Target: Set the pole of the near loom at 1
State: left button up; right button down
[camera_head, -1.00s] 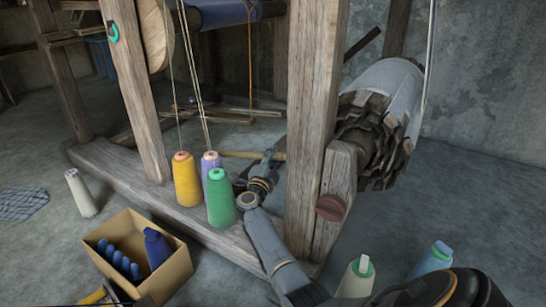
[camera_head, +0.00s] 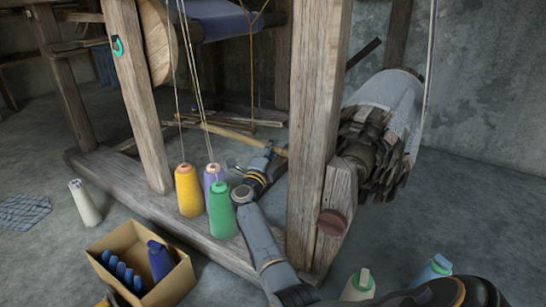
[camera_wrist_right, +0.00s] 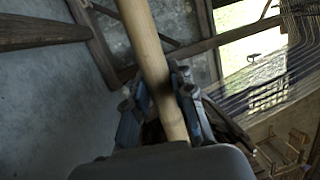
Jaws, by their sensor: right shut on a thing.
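The pole (camera_head: 232,134) is a light wooden rod inside the near loom's frame, behind the front post. In the head view it slopes, with its left end higher in the picture. My right gripper (camera_head: 268,154) is shut on the pole near its right part, behind the cones. In the right wrist view the pole (camera_wrist_right: 154,60) runs between the fingers of the gripper (camera_wrist_right: 162,103). The near loom (camera_head: 318,130) is weathered wood. No mark reading 1 can be made out. A teal ring (camera_head: 118,47) is on its left post.
Yellow (camera_head: 189,192), purple (camera_head: 211,177) and green (camera_head: 221,212) thread cones stand on the loom's lower beam, close to my right arm. A cardboard box (camera_head: 177,280) with blue spools sits front left. A cloth roll (camera_head: 392,105) is at right.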

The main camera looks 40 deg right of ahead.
notch_tip(320, 180, up, 3)
jog(key=shift+a+f+m, duration=0.1)
jog(key=shift+a+m, duration=0.05)
jog(key=shift+m, duration=0.35)
jog(key=shift+s+r+m+h+p, duration=0.1)
jog(key=shift+r+m+h+p, duration=0.2)
jog(key=shift+r+m+p, duration=0.4)
jog(key=shift+s+r, duration=0.15)
jog(key=shift+r, duration=0.55)
jog(key=shift+f, duration=0.15)
jog(key=c, duration=1.1)
grip_release()
